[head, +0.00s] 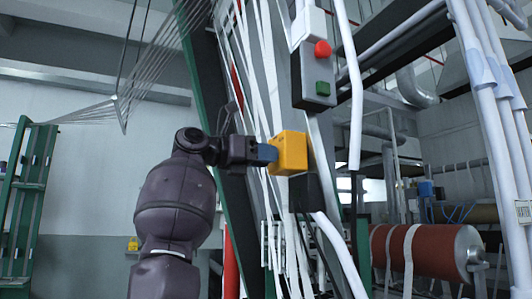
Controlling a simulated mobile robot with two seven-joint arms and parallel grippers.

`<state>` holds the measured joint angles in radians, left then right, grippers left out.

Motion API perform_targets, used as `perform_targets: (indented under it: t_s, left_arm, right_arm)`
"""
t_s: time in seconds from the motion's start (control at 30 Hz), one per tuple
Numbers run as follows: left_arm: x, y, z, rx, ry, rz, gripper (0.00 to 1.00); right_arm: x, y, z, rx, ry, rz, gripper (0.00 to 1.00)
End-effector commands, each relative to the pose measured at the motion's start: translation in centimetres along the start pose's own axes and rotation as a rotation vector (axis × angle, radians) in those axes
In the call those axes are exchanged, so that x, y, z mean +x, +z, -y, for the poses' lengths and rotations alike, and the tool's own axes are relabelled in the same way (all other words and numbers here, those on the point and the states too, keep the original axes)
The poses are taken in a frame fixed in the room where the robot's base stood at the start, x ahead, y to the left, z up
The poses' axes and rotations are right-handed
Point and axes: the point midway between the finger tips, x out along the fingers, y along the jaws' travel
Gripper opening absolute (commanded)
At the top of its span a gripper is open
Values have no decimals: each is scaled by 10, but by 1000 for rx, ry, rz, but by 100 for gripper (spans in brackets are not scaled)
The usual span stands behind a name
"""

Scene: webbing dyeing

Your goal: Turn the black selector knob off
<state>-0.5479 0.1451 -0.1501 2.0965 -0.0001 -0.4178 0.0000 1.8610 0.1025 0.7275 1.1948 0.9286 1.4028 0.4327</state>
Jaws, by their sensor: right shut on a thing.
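A yellow box (290,152) is mounted on the machine frame near the middle of the head view. My right gripper (268,153), with blue fingers, reaches the left face of this box and is shut on the black selector knob there. The fingers hide the knob, so I cannot see which way it points. My left gripper is not in view.
A grey control box with a red button (322,49) and a green button (322,88) hangs above the yellow box. White webbing strands (265,60) and pipes run close around my right gripper. A red-brown roller (425,250) is at lower right.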

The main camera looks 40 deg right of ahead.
Motion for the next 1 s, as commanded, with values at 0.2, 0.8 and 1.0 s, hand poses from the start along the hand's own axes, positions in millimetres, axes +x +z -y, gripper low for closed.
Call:
perform_targets:
  t_s: [0.2, 0.8, 1.0]
  left_arm:
    - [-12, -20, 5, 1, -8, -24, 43]
    - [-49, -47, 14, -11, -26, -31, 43]
    - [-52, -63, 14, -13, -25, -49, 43]
  right_arm:
    - [1, 9, 6, -142, 2, -2, 12]
    - [0, 5, 3, -602, 1, 0, 12]
    - [0, 3, 2, -680, 1, 1, 12]
